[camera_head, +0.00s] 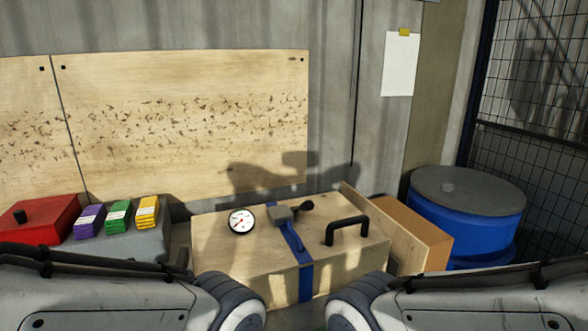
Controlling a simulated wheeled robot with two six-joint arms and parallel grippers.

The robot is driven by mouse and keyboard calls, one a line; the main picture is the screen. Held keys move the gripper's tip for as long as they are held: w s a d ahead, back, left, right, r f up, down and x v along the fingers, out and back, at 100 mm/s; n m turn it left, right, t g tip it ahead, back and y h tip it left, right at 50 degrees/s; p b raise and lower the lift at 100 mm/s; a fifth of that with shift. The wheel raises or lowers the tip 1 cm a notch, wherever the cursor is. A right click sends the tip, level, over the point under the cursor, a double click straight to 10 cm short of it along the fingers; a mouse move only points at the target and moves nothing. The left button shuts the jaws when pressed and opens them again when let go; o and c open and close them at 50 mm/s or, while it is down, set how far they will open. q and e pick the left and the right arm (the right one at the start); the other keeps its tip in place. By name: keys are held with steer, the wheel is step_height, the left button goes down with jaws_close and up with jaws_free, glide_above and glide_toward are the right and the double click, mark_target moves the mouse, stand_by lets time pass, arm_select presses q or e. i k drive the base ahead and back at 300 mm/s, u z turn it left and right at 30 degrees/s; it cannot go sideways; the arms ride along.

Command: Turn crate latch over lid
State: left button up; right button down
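A pale wooden crate (232,262) stands in front of me at the lower middle. A blue strap (306,284) runs over its top and down its front. On the top, at the strap, sits a grey latch block (281,213) with a dark knob or lever end (303,206) pointing right. I cannot tell whether the latch lies across the lid's edge. A round white gauge (241,221) is left of the latch, and a black handle (346,229) is right of it. My arms come in from both lower sides. Neither gripper shows.
A thin wooden board (379,229) and a brown box (420,226) stand right of the crate, then a blue drum (463,222). On the left are a red box (44,218) and purple, green and yellow packs (118,216) on a grey box. A wall stands behind.

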mark_target(184, 255)
steer(key=u, duration=0.65)
